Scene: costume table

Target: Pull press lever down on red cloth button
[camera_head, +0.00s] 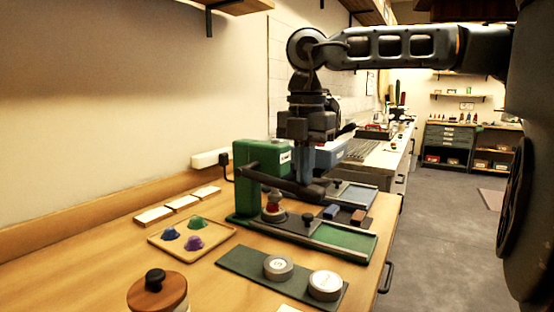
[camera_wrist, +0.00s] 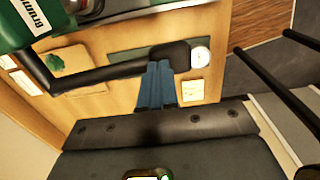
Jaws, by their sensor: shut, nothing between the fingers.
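The green button press (camera_head: 245,160) stands on the table, with its dark lever (camera_head: 275,183) reaching out to the right. The red cloth button (camera_head: 273,207) sits low in the press, below the lever, partly covered by a metal die. My gripper (camera_head: 304,180) is above the lever's outer end, fingers pointing down. In the wrist view the blue fingers of my gripper (camera_wrist: 160,64) are together and empty, at the dark lever handle (camera_wrist: 172,50). They overlap the handle in the picture; I cannot tell whether they touch it.
A dark green mat (camera_head: 240,262) with two round tins and a wooden jar (camera_head: 157,293) are nearer. Small blue and brown blocks lie right of the press.

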